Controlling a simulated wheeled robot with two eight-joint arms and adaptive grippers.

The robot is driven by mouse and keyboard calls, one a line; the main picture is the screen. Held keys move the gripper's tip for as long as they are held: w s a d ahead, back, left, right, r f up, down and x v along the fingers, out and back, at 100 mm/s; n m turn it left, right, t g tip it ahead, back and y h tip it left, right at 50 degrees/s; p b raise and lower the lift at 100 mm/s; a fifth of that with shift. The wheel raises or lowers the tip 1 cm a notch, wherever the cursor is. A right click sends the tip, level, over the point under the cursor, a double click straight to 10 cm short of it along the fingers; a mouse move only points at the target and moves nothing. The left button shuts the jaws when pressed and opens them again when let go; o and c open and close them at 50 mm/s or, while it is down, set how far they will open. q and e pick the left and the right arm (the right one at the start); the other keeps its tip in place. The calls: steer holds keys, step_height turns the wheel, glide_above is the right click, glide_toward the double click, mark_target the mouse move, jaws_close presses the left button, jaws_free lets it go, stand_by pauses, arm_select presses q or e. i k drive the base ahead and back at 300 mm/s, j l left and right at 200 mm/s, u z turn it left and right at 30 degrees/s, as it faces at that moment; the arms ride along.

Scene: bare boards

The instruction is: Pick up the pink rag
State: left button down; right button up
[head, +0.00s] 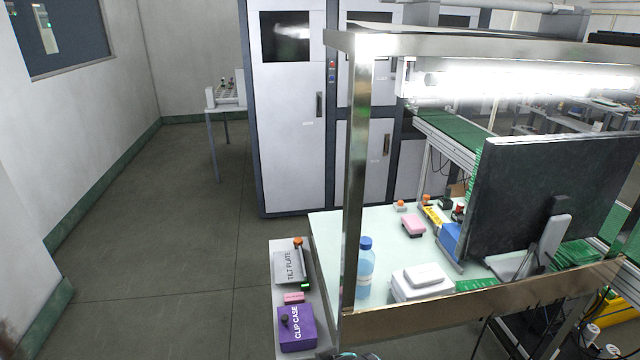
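A small flat pink piece (293,297), which may be the pink rag, lies on the narrow grey side surface at lower centre, between the purple clip case (297,329) and the tilt plate (287,267). A second pink item (413,226), blocky with a darker lower part, sits on the pale tabletop further right. I cannot tell for sure which of the two is cloth. Neither of my grippers can be made out, and nothing is seen touching either pink item.
A blue-capped bottle (365,268), a white box (422,283) and a large monitor (550,195) crowd the bench. Open floor (170,250) lies to the left.

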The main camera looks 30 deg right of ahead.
mark_target(413, 225)
steer(key=z, duration=0.4)
steer(key=i+l+z, duration=0.1)
steer(key=z, duration=0.65)
steer(key=i+z, duration=0.1)
steer(key=z, duration=0.3)
steer(key=i+l, duration=0.05)
